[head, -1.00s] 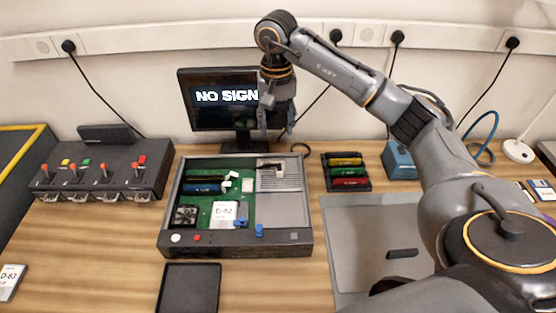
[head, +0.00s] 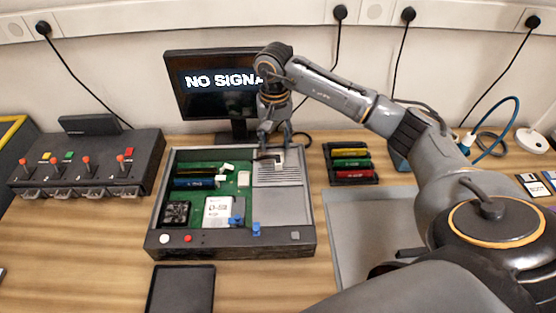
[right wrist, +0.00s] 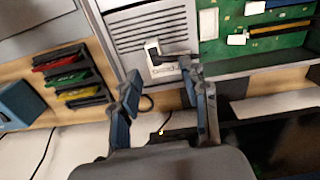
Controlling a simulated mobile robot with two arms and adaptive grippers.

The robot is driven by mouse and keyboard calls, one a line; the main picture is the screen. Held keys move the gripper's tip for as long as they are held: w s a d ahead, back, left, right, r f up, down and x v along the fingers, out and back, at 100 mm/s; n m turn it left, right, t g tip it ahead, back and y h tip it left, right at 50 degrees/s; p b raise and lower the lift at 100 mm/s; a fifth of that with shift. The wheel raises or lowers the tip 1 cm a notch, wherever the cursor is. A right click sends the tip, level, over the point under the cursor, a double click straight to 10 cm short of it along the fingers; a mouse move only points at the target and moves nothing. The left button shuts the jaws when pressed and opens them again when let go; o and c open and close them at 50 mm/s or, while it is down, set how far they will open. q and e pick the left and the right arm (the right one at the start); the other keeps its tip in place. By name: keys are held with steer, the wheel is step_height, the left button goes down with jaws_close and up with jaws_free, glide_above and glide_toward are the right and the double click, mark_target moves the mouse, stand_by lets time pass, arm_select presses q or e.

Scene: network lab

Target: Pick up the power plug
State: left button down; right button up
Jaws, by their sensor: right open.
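The power plug appears to be the small white connector (head: 279,161) with a short black lead, lying on the silver vented box inside the open computer case (head: 230,241). In the right wrist view the white connector (right wrist: 152,46) sits just beyond the fingertips, its black lead running to the right. My right gripper (head: 275,146) is open and empty, pointing down above the back of the case, close to the plug. In the right wrist view its two fingers (right wrist: 161,78) stand apart, with the silver box between and beyond them. My left gripper is out of view.
A monitor (head: 205,138) stands behind the case. A rack of coloured modules (head: 351,177) is at its right, and a grey mat (head: 345,220) lies in front of that. A switch panel (head: 85,165) is at the left. A black tray (head: 180,290) lies in front.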

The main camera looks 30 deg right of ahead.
mark_target(278, 159)
steer(key=shift+f, duration=0.7)
steer(key=f, duration=0.1)
steer(key=f+p, duration=0.2)
steer(key=f, duration=0.1)
steer(key=shift+s+d, duration=0.3)
steer(key=shift+w+f, duration=0.1)
steer(key=shift+f, duration=0.5)
jaws_close()
